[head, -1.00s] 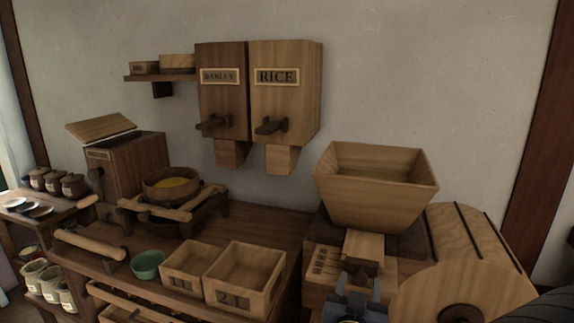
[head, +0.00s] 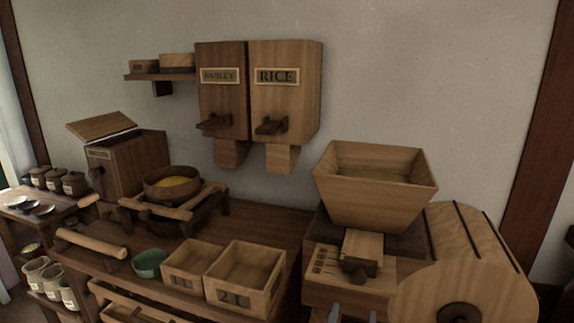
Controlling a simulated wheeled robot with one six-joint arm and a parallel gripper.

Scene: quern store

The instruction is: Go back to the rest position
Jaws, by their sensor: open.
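My gripper (head: 353,315) shows only by its two fingertips at the bottom edge of the head view. The fingertips are apart with nothing visible between them. They sit just in front of and below the wooden block with a dark knob (head: 361,258) on the mill. The mill's hopper (head: 375,190) stands above that block and has some grain-coloured contents inside. The rest of my gripper and arm is outside the picture.
A round wooden drum (head: 465,262) stands close on the right. BARLEY and RICE dispensers (head: 287,98) hang on the wall.

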